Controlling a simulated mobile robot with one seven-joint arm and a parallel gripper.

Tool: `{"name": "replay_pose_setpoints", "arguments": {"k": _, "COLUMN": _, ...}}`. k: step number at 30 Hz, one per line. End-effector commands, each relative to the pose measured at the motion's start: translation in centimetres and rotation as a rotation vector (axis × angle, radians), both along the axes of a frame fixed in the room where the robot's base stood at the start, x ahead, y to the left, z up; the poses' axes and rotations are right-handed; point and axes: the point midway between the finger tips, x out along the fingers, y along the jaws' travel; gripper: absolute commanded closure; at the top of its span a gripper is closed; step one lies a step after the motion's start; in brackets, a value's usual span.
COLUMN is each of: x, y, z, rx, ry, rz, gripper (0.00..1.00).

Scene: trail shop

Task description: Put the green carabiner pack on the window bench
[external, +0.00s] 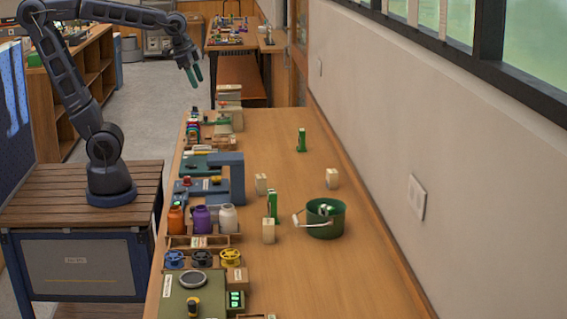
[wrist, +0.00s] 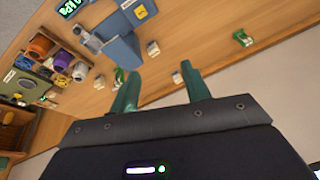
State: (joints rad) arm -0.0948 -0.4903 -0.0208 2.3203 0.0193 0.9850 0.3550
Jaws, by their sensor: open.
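A green upright pack (external: 301,140) stands alone toward the far part of the long wooden bench (external: 335,275) under the window; it also shows in the wrist view (wrist: 242,38). A second green piece (external: 272,205) stands between cream blocks near a dark green bucket (external: 325,228). Something green and white (external: 325,209) sits in the bucket. I cannot tell which one is the carabiner pack. My gripper (external: 194,77) is open and empty, raised high beyond the far left of the bench. Its two green fingers are apart in the wrist view (wrist: 160,72).
Cream blocks (external: 332,178) stand around the green pieces. A blue stand (external: 237,178), bottles (external: 201,219) and trays with spools (external: 202,257) crowd the bench's left edge. The bench's right side is mostly clear up to the wall. A wooden shelf (external: 85,85) stands behind my arm.

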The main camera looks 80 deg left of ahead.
Motion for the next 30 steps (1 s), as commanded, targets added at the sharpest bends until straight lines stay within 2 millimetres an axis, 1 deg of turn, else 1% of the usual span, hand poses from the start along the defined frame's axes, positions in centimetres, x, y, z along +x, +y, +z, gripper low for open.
{"name": "replay_pose_setpoints", "arguments": {"k": 1, "x": -1.6, "y": -0.5, "z": -0.4, "rx": -0.016, "ry": -0.015, "rz": 0.028, "gripper": 0.53}}
{"name": "replay_pose_setpoints", "arguments": {"k": 6, "x": -6.2, "y": -1.7, "z": -2.1, "rx": -0.080, "ry": -0.053, "rz": 0.143, "gripper": 0.53}}
{"name": "replay_pose_setpoints", "arguments": {"k": 9, "x": -8.2, "y": -2.2, "z": -3.1, "rx": -0.113, "ry": -0.069, "rz": 0.196, "gripper": 0.53}}
{"name": "replay_pose_setpoints", "arguments": {"k": 12, "x": -9.5, "y": -2.5, "z": -3.9, "rx": -0.137, "ry": -0.078, "rz": 0.233, "gripper": 0.53}}
{"name": "replay_pose_setpoints", "arguments": {"k": 17, "x": -10.4, "y": -2.7, "z": -4.5, "rx": -0.153, "ry": -0.082, "rz": 0.259, "gripper": 0.53}}
{"name": "replay_pose_setpoints", "arguments": {"k": 27, "x": -10.4, "y": -2.7, "z": -4.5, "rx": -0.153, "ry": -0.083, "rz": 0.261, "gripper": 0.53}}
{"name": "replay_pose_setpoints", "arguments": {"k": 29, "x": -10.4, "y": -2.7, "z": -4.5, "rx": -0.152, "ry": -0.083, "rz": 0.259, "gripper": 0.41}}
{"name": "replay_pose_setpoints", "arguments": {"k": 30, "x": -10.3, "y": -2.7, "z": -4.4, "rx": -0.150, "ry": -0.082, "rz": 0.255, "gripper": 0.33}}
